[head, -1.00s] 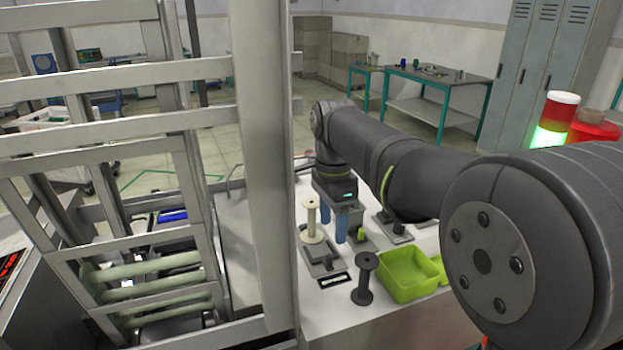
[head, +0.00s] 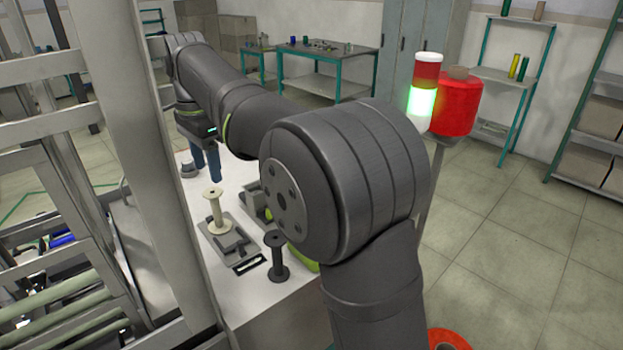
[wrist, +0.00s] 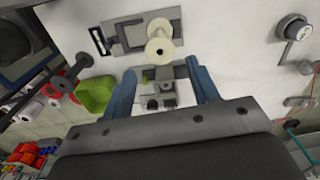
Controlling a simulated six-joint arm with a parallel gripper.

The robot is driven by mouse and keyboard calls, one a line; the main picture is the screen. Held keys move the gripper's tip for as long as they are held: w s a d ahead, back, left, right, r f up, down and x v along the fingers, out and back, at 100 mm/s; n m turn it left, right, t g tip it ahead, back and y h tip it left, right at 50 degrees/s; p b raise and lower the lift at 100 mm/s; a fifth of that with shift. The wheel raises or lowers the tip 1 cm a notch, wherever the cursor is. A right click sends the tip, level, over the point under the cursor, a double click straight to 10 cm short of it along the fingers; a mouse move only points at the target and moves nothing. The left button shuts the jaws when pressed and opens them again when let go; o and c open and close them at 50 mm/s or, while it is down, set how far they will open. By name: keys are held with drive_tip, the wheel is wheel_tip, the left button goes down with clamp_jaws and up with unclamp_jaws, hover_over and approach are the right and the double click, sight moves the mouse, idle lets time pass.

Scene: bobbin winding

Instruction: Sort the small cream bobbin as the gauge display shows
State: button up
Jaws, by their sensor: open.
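The cream bobbin (head: 216,210) stands upright on a grey plate fixture (head: 228,243) on the white table. The wrist view shows it from above, its pale round flange (wrist: 159,48) beyond the fingertips. My gripper (head: 206,172) hangs behind the bobbin with its two blue fingers apart and empty. In the wrist view my gripper (wrist: 161,68) is open, with the bobbin outside the fingers. A small black-framed panel with a white bar (head: 249,264) lies in front of the fixture; I cannot read a verdict from it.
A dark bobbin (head: 277,258) stands upright near the front. A green bin (wrist: 96,97) is beside it, mostly hidden behind my arm in the head view. A second grey fixture (wrist: 166,88) lies between the fingers. A signal tower (head: 423,104) glows green. A metal frame rises at left.

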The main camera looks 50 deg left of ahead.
sight(212, 192)
drive_tip(key=shift+f, duration=2.8)
drive_tip(key=c, duration=0.6)
drive_tip(key=shift+c, duration=0.4)
drive_tip(key=shift+r, duration=0.15)
drive_tip(key=shift+r, duration=2.35)
